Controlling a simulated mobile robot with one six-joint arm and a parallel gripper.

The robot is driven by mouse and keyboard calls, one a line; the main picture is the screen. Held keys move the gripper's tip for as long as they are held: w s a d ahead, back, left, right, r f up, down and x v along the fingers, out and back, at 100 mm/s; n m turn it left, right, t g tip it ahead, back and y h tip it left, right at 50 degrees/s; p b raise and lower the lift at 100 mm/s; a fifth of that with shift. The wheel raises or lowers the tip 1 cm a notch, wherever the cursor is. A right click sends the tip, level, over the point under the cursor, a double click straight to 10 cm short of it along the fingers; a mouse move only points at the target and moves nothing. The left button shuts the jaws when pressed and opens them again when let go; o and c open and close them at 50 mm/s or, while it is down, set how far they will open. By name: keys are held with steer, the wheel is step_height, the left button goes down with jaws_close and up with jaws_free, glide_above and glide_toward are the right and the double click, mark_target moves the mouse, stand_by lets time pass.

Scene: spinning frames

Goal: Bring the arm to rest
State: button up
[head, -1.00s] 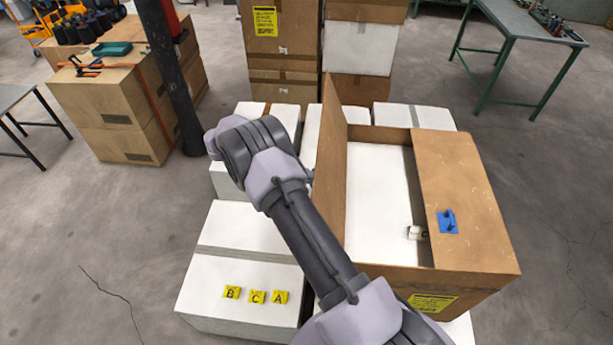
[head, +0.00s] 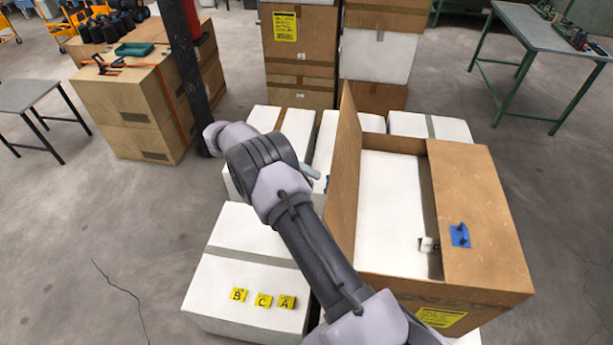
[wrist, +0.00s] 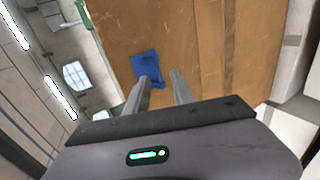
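My arm reaches forward from the bottom of the head view, raised and bent at the elbow, left of the open cardboard box (head: 480,282). My gripper is mostly hidden behind the arm there; only a small light grey part shows beside the box's upright flap (head: 345,160). In the wrist view my gripper (wrist: 160,75) has its two fingers apart, with nothing visibly held between them. A cardboard face (wrist: 215,50) lies beyond the fingers. A blue patch (wrist: 147,66) on that face is just beyond the left finger; whether they touch I cannot tell.
Yellow tiles B, C and A (head: 263,299) lie on a white box (head: 235,320). A dark post (head: 190,80) stands behind left. Floor at left is open.

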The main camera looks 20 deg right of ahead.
steer(key=v, duration=0.3)
stand_by(0.4)
steer(key=s+a+r+n+t+y+b, duration=0.25)
steer(key=s+r+t+y+b, duration=0.35)
steer(key=s+b, duration=0.55)
steer(key=s+a+f+t+y+b, duration=0.3)
steer(key=s+b, duration=0.3)
steer(key=s, duration=0.2)
steer(key=s+a+f+t+y+b, duration=0.3)
steer(key=s+a+f+t+b, duration=0.1)
steer(key=s, duration=0.4)
steer(key=a+f+b, duration=0.1)
steer(key=a+b, duration=0.1)
steer(key=shift+s+a+f+y, duration=0.25)
steer(key=shift+s+a+y, duration=0.05)
steer(key=shift+y, duration=0.1)
